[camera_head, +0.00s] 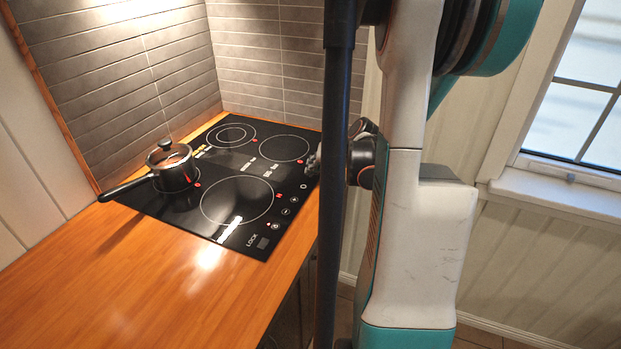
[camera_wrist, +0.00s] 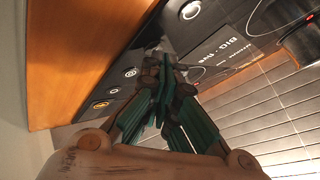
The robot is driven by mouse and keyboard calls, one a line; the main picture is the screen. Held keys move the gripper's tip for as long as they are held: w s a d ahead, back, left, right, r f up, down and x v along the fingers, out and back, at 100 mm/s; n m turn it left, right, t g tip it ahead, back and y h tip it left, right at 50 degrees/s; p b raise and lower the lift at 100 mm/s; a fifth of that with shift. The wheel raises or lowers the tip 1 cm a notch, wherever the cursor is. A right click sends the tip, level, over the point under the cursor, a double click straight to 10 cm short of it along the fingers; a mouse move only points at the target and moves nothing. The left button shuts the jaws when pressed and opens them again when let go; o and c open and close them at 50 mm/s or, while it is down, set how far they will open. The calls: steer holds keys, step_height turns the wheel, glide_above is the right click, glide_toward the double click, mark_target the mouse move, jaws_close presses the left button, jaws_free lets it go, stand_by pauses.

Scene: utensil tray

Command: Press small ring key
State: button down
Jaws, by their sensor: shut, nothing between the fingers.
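The black cooktop (camera_head: 225,165) is set in the wooden counter, with round keys (camera_head: 286,211) along its right side. I cannot tell which is the small ring key. My gripper (camera_wrist: 166,64) is shut and empty, its tips over or on the key strip; they hide part of the panel, and contact cannot be told. In the head view, my gripper (camera_head: 313,162) shows only partly, at the cooktop's right edge behind my dark pole.
A lidded pot (camera_head: 175,174) stands on the left burner, its handle pointing left over the counter (camera_head: 130,265). Tiled walls (camera_head: 115,75) close off the back and left. A window (camera_head: 590,95) is at the right. The front counter is clear.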

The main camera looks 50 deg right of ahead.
steer(key=shift+f, duration=0.15)
stand_by(0.4)
steer(key=shift+r+p, duration=0.35)
steer(key=shift+r, duration=0.3)
step_height(320, 180, up, 6)
steer(key=p, duration=0.4)
stand_by(0.4)
